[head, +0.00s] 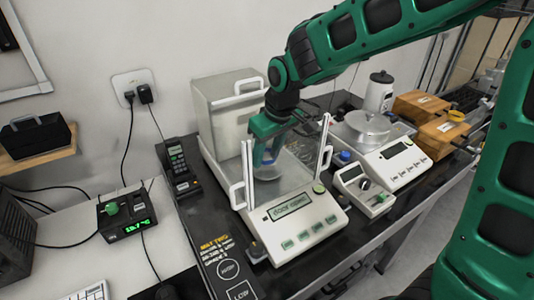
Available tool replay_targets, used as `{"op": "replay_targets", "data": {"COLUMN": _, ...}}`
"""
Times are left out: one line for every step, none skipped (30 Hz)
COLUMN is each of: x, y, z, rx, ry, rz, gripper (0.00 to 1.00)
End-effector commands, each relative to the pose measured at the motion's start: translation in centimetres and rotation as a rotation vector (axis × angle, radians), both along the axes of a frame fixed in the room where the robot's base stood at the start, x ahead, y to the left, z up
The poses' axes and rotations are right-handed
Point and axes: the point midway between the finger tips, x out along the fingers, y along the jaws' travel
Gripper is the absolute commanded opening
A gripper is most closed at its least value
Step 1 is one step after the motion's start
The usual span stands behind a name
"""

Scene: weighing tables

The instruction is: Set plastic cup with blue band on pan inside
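A clear plastic cup with a blue band (268,161) is inside the glass weighing chamber of the large white balance (297,222). My gripper (268,153) reaches down into the chamber with its green fingers on either side of the cup, and seems shut on it. The cup looks upright, low over the round pan (266,173). The fingers and glass partly hide cup and pan, so I cannot tell whether the cup touches the pan. The balance display seems to read "door open".
The white-framed glass panes (326,145) stand close around my gripper. A black handset (178,165) stands left.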

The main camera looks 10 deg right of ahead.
Motion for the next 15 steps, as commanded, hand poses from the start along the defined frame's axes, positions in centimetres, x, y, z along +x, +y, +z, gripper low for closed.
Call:
{"op": "replay_targets", "data": {"x": -0.01, "y": -0.01, "z": -0.07, "rx": -0.001, "ry": 0.001, "rz": 0.000, "gripper": 0.17}}
{"op": "replay_targets", "data": {"x": -0.01, "y": 0.00, "z": -0.12, "rx": -0.001, "ry": 0.001, "rz": 0.000, "gripper": 0.17}}
{"op": "replay_targets", "data": {"x": -0.01, "y": -0.01, "z": -0.19, "rx": -0.001, "ry": 0.001, "rz": 0.000, "gripper": 0.17}}
{"op": "replay_targets", "data": {"x": -0.01, "y": -0.01, "z": -0.26, "rx": -0.001, "ry": 0.001, "rz": 0.000, "gripper": 0.17}}
{"op": "replay_targets", "data": {"x": -0.01, "y": -0.01, "z": -0.34, "rx": -0.001, "ry": 0.001, "rz": 0.000, "gripper": 0.17}}
{"op": "replay_targets", "data": {"x": -0.01, "y": -0.01, "z": -0.44, "rx": -0.001, "ry": 0.001, "rz": 0.000, "gripper": 0.17}}
{"op": "replay_targets", "data": {"x": -0.01, "y": -0.01, "z": -0.51, "rx": -0.001, "ry": 0.001, "rz": 0.000, "gripper": 0.17}}
{"op": "replay_targets", "data": {"x": 0.00, "y": 0.00, "z": -0.59, "rx": -0.001, "ry": 0.001, "rz": 0.000, "gripper": 0.17}}
{"op": "replay_targets", "data": {"x": 0.00, "y": 0.00, "z": -0.68, "rx": -0.001, "ry": 0.001, "rz": 0.000, "gripper": 0.17}}
{"op": "replay_targets", "data": {"x": 0.00, "y": 0.00, "z": -0.75, "rx": -0.001, "ry": 0.001, "rz": 0.000, "gripper": 0.17}}
{"op": "replay_targets", "data": {"x": 0.00, "y": 0.00, "z": -0.79, "rx": 0.000, "ry": 0.000, "rz": 0.000, "gripper": 0.17}}
{"op": "replay_targets", "data": {"x": 0.00, "y": 0.00, "z": -0.83, "rx": 0.000, "ry": 0.000, "rz": 0.000, "gripper": 0.17}}
{"op": "replay_targets", "data": {"x": 0.00, "y": 0.00, "z": -0.85, "rx": 0.000, "ry": 0.000, "rz": 0.000, "gripper": 0.17}}
{"op": "replay_targets", "data": {"x": 0.00, "y": 0.00, "z": -0.85, "rx": 0.000, "ry": 0.000, "rz": 0.000, "gripper": 0.17}}
{"op": "replay_targets", "data": {"x": 0.00, "y": 0.01, "z": -0.85, "rx": 0.000, "ry": 0.000, "rz": 0.000, "gripper": 0.17}}
